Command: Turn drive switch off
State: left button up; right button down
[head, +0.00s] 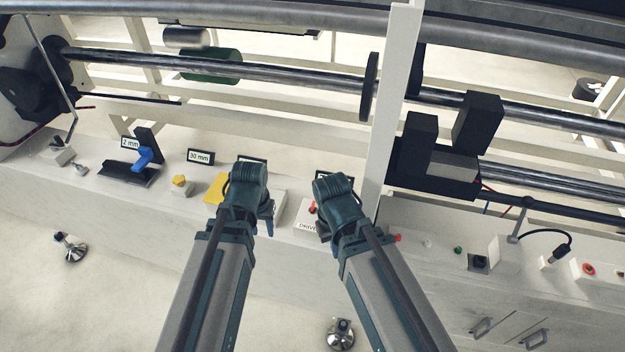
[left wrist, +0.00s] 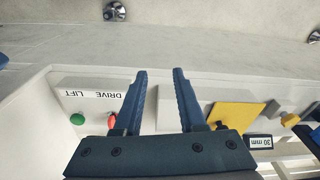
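The drive switch, a small red knob (head: 312,209), sits on the white ledge above a plate marked DRIVE (head: 307,226), partly hidden by my right arm. My left gripper (head: 268,222) is over the ledge left of the switch. Its fingers (left wrist: 160,76) are apart with nothing between them. My right gripper (head: 323,234) is close to the DRIVE plate, its fingers mostly hidden behind its wrist.
A yellow plate (head: 214,190), a yellow knob (head: 180,182), a 30 mm label (head: 200,157) and a blue lever (head: 142,158) lie to the left. A white upright post (head: 388,120) and black blocks (head: 440,165) stand to the right. Rollers run behind.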

pick_arm(q)
jog(key=w+d+r+t+p, duration=0.1)
jog(key=w+d+r+p, duration=0.2)
jog(key=r, duration=0.4)
jog(key=m+t+h+p, duration=0.1)
jog(key=m+t, duration=0.1)
send_near(313, 204)
pick_arm(e)
notch_tip(313, 204, up, 7)
pick_arm(q)
jog(key=b+x, duration=0.9)
jog(key=b, duration=0.3)
jog(key=shift+r, duration=0.1)
pick_arm(e)
notch_tip(313, 204, down, 13)
jog(key=shift+r, duration=0.15)
pick_arm(q)
grip_shut()
